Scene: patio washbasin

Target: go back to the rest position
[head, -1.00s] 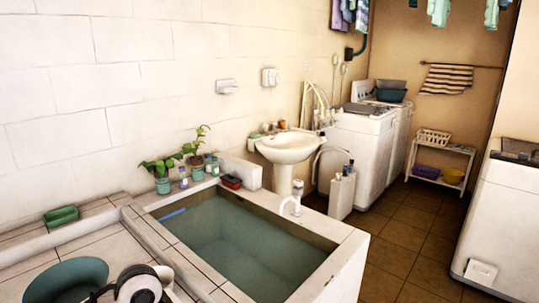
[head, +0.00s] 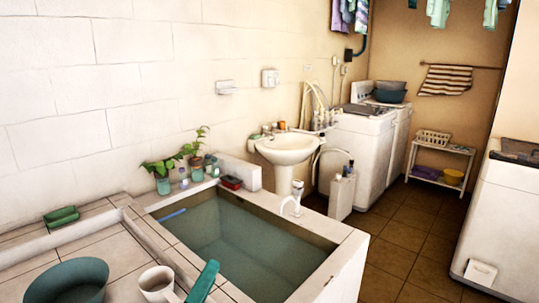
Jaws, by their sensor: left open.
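My left gripper is open, but its fingertips cannot be made out clearly at the bottom edge of the head view. A white mug (head: 157,281) stands on the tiled ledge at the bottom, right of a teal bowl (head: 66,283). A slanted teal strip (head: 204,281) shows just right of the mug, and the bottom edge cuts it off. I cannot tell what it is or whether it touches the ledge. My right gripper is not in view.
The tiled ledge (head: 105,250) borders a water-filled basin (head: 235,245) with a tap (head: 293,198). A green soap dish (head: 61,216) lies at the left. Potted plants (head: 162,180) stand by the wall. The brown floor (head: 405,245) at the right is clear.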

